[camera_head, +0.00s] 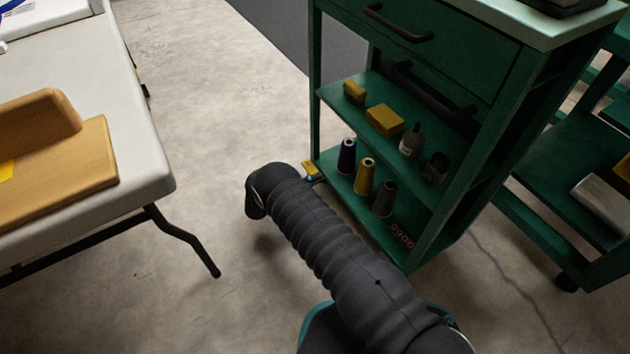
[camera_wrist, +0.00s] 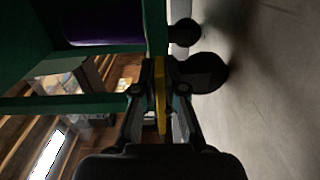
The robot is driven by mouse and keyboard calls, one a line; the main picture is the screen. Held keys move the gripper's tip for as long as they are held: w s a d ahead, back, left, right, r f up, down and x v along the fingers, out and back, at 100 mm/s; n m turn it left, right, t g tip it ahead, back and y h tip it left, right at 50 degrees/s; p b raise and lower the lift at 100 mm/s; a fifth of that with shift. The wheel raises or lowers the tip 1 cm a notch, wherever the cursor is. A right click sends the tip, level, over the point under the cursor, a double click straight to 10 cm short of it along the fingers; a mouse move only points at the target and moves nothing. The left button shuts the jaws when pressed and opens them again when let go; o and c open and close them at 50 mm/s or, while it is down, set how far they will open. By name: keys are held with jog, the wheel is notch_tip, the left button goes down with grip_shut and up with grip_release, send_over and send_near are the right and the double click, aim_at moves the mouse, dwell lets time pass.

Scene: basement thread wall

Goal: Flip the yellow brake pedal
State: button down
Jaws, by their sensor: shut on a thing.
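The yellow brake pedal (camera_head: 309,167) shows at the lower front left corner of the green cart (camera_head: 375,215), just beyond the end of my arm. In the wrist view the yellow pedal (camera_wrist: 160,88) is a narrow upright strip between the fingers. My gripper (camera_wrist: 160,68) is shut on it, with one finger touching each side. In the head view my gripper is mostly hidden behind my dark arm. Dark round caster wheels (camera_wrist: 206,73) show beside the right finger in the wrist view. The pedal's tilt is hard to tell.
The cart's shelves hold a purple thread cone (camera_head: 346,156), a yellow cone (camera_head: 364,177), a dark cone (camera_head: 385,199) and yellow blocks (camera_head: 384,121). A white folding table (camera_head: 150,175) with a wooden piece stands left. Bare concrete floor (camera_head: 200,110) lies between. A second green cart (camera_head: 555,210) stands right.

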jog(key=n, duration=0.1)
jog(key=r+n, duration=0.1)
jog(key=n, duration=0.1)
jog(key=shift+w+a, duration=0.1)
jog(key=shift+w, duration=0.05)
jog(key=c, duration=1.2)
grip_release()
jog(key=shift+c, duration=0.2)
jog(key=v, duration=1.2)
